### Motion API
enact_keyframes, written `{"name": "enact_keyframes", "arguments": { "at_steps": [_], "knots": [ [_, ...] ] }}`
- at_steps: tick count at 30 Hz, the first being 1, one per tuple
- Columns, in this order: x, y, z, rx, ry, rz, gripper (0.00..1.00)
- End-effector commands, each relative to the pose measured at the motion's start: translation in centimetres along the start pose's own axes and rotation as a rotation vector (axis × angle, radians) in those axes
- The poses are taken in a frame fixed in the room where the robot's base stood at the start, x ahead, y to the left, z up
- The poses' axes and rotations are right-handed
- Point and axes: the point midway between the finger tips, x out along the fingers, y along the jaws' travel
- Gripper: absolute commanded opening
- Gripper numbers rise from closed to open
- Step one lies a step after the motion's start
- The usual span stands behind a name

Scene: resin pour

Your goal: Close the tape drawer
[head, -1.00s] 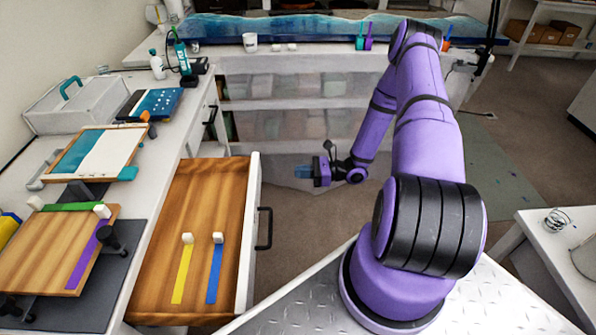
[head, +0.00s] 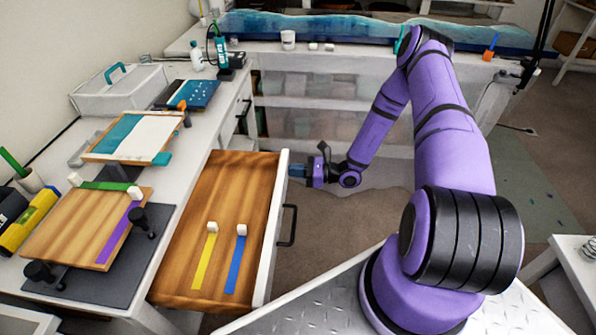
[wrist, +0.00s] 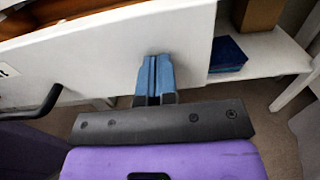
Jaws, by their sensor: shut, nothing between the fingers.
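The tape drawer (head: 216,177) is pulled out from the workbench on the left, with a wooden bottom and a white front. A yellow tape strip (head: 203,262) and a blue tape strip (head: 236,265), each with a white block at one end, lie in it. The drawer's black handle (head: 288,226) sticks out from its front. My gripper (head: 298,171) is shut and empty beside the far part of the drawer front. In the wrist view its blue fingertips (wrist: 154,75) are together against or just before the white front (wrist: 110,50); contact is unclear. The handle (wrist: 37,103) is to their left.
The bench (head: 185,165) holds a wooden board with tape strips (head: 75,232), a framed panel (head: 135,137) and a white box (head: 118,88). A white side table (head: 570,262) stands at right. Open floor (head: 335,215) lies before the drawer.

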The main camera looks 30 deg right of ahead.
Motion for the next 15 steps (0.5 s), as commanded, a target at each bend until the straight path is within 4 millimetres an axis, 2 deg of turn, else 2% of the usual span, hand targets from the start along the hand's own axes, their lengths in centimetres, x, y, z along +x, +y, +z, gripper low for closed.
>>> {"name": "enact_keyframes", "arguments": {
  "at_steps": [8, 11, 15],
  "knots": [
    [0.4, 0.0, 0.0, 0.0, -0.001, 0.001, 0.0],
    [1.2, 0.1, 0.1, 0.0, -0.002, 0.002, 0.0],
    [3.5, 0.1, 0.0, 0.001, -0.002, 0.004, 0.0]
  ]
}}
